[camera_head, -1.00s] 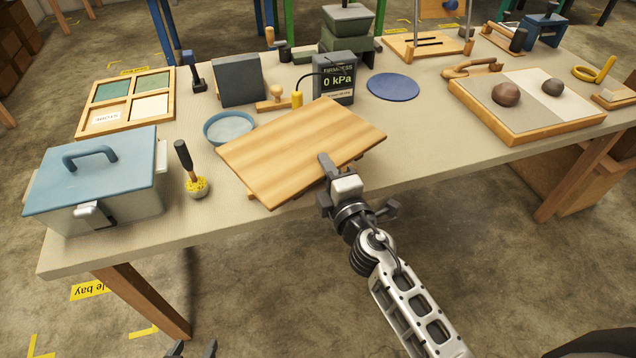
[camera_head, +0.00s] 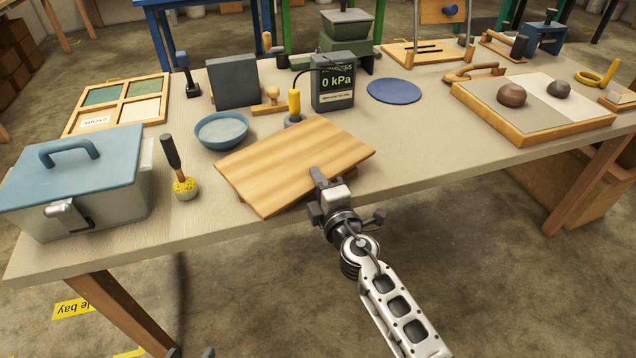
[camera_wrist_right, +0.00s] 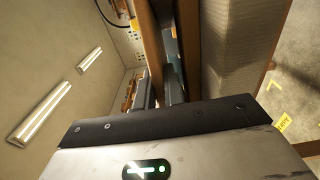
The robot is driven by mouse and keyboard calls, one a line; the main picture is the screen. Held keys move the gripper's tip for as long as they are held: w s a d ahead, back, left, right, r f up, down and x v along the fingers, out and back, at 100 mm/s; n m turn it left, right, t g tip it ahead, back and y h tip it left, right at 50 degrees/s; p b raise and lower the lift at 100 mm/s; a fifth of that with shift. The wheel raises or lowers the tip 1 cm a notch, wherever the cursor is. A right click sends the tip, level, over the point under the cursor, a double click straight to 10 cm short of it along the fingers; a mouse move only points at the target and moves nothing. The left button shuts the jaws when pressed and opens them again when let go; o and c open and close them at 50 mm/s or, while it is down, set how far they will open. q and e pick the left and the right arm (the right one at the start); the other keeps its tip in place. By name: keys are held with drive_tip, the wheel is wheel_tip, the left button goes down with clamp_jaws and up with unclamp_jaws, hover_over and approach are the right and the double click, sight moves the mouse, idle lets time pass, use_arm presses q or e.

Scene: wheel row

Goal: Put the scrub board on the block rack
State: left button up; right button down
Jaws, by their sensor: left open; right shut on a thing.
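The scrub board, a flat striped wooden board (camera_head: 295,165), is over the table's front edge, nearly level and slightly turned. My right gripper (camera_head: 321,182) is shut on its near edge. In the right wrist view, a wooden edge (camera_wrist_right: 148,45) runs up from the jaws. Small wooden parts show beneath the board at its left and right edges; they may be the block rack, mostly hidden by the board. I cannot tell whether the board touches them. My left gripper (camera_head: 190,353) is open at the bottom edge of the head view, with only its tips showing.
A blue-lidded box (camera_head: 75,180) is further left. The tabletop (camera_head: 430,145) right of the board is clear.

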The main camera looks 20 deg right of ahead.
drive_tip(key=c, duration=1.9)
unclamp_jaws()
drive_tip(key=shift+f, duration=0.25)
drive_tip(key=o, duration=0.4)
drive_tip(key=shift+r, duration=0.1)
